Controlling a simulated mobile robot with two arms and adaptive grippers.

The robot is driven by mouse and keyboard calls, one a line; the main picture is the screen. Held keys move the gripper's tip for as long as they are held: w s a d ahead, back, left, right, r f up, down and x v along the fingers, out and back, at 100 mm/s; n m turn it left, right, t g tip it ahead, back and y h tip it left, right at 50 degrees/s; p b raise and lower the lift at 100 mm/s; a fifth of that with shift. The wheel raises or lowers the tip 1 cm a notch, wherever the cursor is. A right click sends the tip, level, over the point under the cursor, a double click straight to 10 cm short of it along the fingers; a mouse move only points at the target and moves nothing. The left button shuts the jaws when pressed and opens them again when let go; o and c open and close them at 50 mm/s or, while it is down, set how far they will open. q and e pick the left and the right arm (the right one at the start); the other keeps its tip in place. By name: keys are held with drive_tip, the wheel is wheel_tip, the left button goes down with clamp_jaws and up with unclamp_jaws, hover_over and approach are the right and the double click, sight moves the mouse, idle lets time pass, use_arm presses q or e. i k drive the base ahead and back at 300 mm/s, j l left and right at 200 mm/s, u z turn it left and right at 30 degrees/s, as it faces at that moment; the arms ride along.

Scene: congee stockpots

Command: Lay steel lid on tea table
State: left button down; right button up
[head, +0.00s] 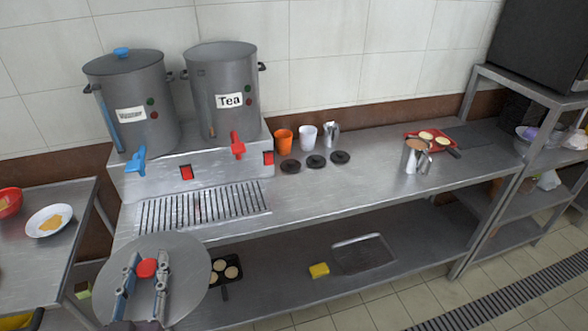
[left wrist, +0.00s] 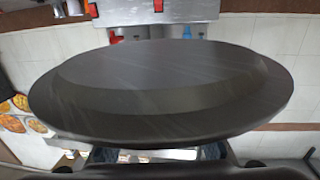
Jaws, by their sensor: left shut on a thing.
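The steel lid (head: 188,275) is a round grey disc with a red knob (head: 147,268), at the lower left of the head view. My left gripper (head: 146,274) is shut on the lid's knob and holds the lid in front of the table's front edge. In the left wrist view the lid (left wrist: 160,90) fills most of the picture, and the fingers are mostly hidden by it. The tea table (head: 330,190) is the long steel counter. The pot labelled Tea (head: 222,80) stands on it without a lid. My right gripper is not in view.
The Water pot (head: 135,105) has a lid with a blue knob. An orange cup (head: 284,141), a white cup (head: 308,136), black discs (head: 316,161) and a steel pitcher (head: 411,157) stand on the table. A drain grille (head: 205,205) lies at its left. The front middle is clear.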

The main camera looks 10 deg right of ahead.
sight(334, 183)
drive_tip(key=l+u, duration=0.25)
drive_tip(key=l, duration=0.35)
drive_tip(key=l+u, duration=0.25)
drive_tip(key=l, duration=0.35)
drive_tip(key=k+l+u, duration=0.25)
drive_tip(key=l, duration=0.9)
drive_tip(key=k+l, duration=0.15)
drive_tip(key=l, duration=0.4)
drive_tip(key=l+u, duration=0.1)
drive_tip(key=l, duration=0.5)
drive_tip(key=k+l, duration=0.15)
drive_tip(key=l, duration=0.4)
drive_tip(key=i+l, duration=0.35)
